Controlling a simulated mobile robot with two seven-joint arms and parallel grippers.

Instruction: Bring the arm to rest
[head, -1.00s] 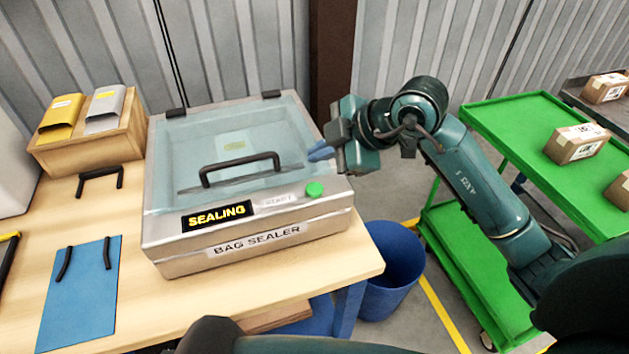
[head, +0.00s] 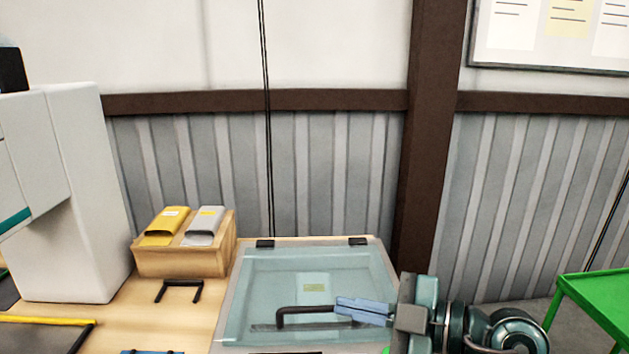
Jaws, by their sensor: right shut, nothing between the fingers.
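My right gripper (head: 338,308) is low in the head view, its blue fingers closed together and pointing left. Nothing shows between them. The fingers overlap the right end of the black handle (head: 292,311) on the bag sealer's clear lid (head: 262,275). I cannot tell whether they touch it. The lid is down, and a pale bag with a yellowish label (head: 314,288) shows through it. The bag sealer's front is cut off by the bottom edge. My left gripper is not in view.
A wooden box (head: 185,262) holding a yellow bag (head: 167,225) and a grey bag (head: 204,226) stands left of the sealer. A large white machine (head: 85,200) is at the left. A green cart (head: 600,295) is at the lower right. The ribbed wall is behind.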

